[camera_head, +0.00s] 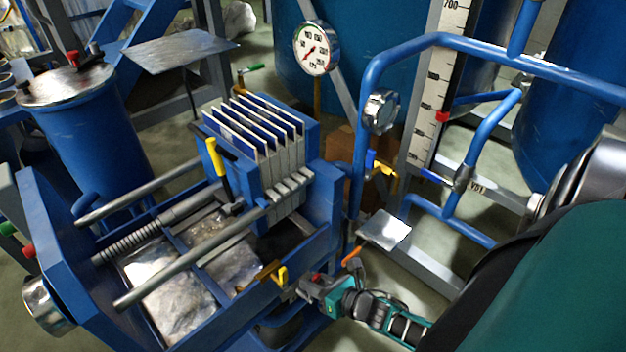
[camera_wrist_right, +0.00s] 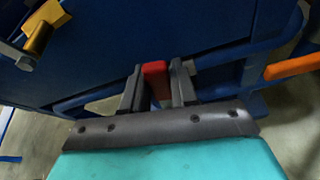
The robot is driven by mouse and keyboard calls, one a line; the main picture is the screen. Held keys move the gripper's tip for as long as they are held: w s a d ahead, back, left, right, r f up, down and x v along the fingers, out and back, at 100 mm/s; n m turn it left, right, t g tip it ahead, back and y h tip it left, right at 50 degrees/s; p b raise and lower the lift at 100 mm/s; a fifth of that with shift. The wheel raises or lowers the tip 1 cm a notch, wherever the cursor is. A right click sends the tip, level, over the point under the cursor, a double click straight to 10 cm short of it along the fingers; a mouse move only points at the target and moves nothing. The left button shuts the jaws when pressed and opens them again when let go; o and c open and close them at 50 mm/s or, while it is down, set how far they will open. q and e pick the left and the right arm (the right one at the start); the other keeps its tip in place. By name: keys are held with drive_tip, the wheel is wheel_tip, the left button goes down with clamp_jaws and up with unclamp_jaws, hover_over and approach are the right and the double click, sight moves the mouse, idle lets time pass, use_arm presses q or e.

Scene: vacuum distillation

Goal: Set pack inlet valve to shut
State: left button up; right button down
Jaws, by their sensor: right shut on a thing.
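My right gripper (camera_head: 312,286) reaches in from the lower right to the lower right side of the blue filter press. In the right wrist view my gripper (camera_wrist_right: 158,88) has its two dark fingers shut on a red handle (camera_wrist_right: 155,72), with the blue frame behind it. The red handle's top also shows in the head view (camera_head: 316,277). The valve body under this handle is hidden, so I cannot tell its setting. No readable label marks it as the pack inlet valve. My left gripper is not in view.
A yellow handle (camera_head: 282,276) lies just left of my gripper, and an orange handle (camera_head: 352,257) just right. The plate pack (camera_head: 262,140) stands above. Blue pipes (camera_head: 366,110) and a small metal plate (camera_head: 384,229) are to the upper right.

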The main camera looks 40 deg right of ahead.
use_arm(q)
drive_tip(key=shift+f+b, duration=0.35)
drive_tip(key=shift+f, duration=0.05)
use_arm(e)
drive_tip(key=shift+s+a+n+h, duration=0.15)
drive_tip(key=shift+a+n+h, duration=0.55)
drive_tip(key=shift+a+n, duration=0.25)
drive_tip(key=shift+d, duration=0.1)
drive_tip(key=c, duration=1)
unclamp_jaws()
drive_tip(key=shift+r, duration=0.1)
drive_tip(key=shift+o, duration=0.2)
use_arm(q)
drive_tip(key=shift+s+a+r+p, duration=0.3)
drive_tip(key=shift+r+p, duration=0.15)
drive_tip(key=shift+p, duration=0.55)
use_arm(e)
drive_tip(key=a+v, duration=0.1)
drive_tip(key=v, duration=1.1)
drive_tip(key=shift+s+d, duration=0.4)
drive_tip(key=shift+d, duration=0.1)
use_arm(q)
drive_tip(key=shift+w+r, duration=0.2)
use_arm(e)
drive_tip(key=shift+r, duration=0.15)
